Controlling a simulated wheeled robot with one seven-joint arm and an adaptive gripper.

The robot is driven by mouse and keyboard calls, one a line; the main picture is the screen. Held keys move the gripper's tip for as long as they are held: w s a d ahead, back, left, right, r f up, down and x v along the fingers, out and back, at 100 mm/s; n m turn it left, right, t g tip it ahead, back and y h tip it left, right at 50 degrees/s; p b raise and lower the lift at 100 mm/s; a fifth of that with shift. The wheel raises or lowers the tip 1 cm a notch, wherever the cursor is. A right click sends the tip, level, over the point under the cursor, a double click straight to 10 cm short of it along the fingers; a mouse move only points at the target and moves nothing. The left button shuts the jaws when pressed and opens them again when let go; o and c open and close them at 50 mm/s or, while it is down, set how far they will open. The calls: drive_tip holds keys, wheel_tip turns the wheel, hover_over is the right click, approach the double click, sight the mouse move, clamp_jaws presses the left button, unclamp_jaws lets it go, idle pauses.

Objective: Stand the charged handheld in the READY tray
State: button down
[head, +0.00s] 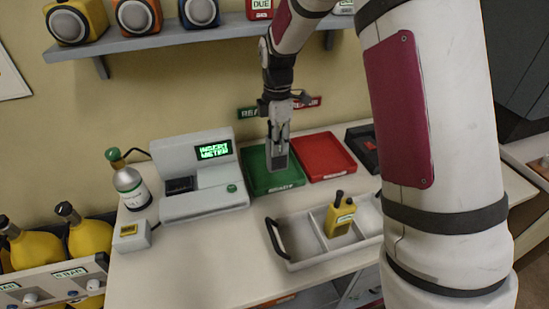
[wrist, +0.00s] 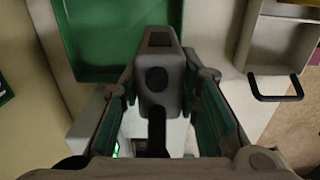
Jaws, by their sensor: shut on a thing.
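The handheld has a dark panel at one end, a round dark spot and a dark long part. In the head view it shows as a small grey block (head: 277,160) below the fingers. I cannot tell whether it touches the tray floor. The green tray also shows in the wrist view (wrist: 95,40), with no other thing seen in it.
A red tray (head: 324,157) sits right of the green one. A grey dock (head: 203,200) with a green-lit screen reading INSERT METER stands left. In front, a divided carrier (head: 305,262) with a black handle holds a yellow handheld (head: 340,218). A gas bottle (head: 130,187) stands far left.

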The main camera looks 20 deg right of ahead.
sight(277, 159)
drive_tip(key=shift+f+p, duration=0.4)
drive_tip(key=shift+f, duration=2.65)
drive_tip(key=shift+f, duration=0.15)
drive_tip(key=c, duration=1.2)
unclamp_jaws()
